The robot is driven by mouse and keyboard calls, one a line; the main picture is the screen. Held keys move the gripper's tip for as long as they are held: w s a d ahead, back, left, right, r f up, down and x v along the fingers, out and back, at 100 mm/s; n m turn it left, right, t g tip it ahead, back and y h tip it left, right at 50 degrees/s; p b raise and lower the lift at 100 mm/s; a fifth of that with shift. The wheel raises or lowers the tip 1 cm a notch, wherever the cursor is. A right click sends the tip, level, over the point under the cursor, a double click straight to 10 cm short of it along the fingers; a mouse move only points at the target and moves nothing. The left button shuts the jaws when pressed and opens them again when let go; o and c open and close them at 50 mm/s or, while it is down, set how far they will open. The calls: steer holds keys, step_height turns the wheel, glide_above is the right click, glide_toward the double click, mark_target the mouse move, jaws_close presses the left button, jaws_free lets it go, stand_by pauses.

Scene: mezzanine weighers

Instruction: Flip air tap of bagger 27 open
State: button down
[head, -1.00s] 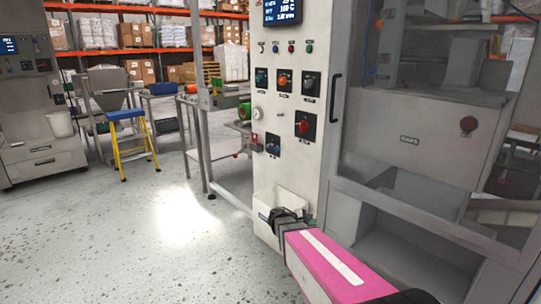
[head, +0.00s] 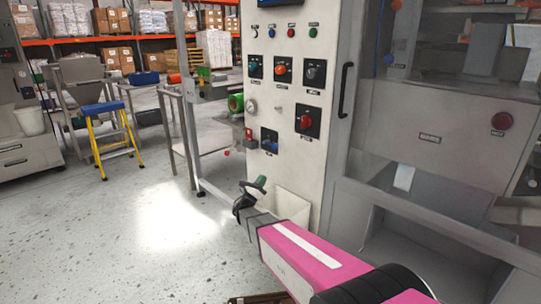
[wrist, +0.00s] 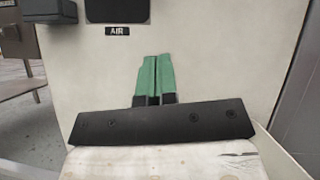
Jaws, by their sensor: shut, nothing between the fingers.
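The air tap (head: 269,140) is a dark square plate with a blue handle, low on the left of the white cabinet front. In the wrist view only the bottom of its dark plate (wrist: 117,11) shows at the top edge, above a black AIR label (wrist: 118,31); the handle is out of that view. My gripper (head: 259,183) is below the tap and a little left of it in the head view, apart from it. Its green fingertips (wrist: 153,66) are pressed together with nothing between them, pointing up in the wrist view toward the panel below and right of the label.
A white open bin (head: 291,206) hangs on the cabinet under the tap. A red knob (head: 305,121) is up and right of the tap. A gauge (head: 251,106) and a small red part (head: 249,138) sit at the cabinet's left edge. The floor on the left is open.

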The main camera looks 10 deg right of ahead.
stand_by(0.3)
steer(key=r+x, duration=0.1)
steer(key=x, duration=0.5)
steer(key=a+r+x, duration=0.1)
steer(key=x, duration=0.5)
steer(key=shift+r, duration=0.5)
steer(key=shift+s, duration=0.1)
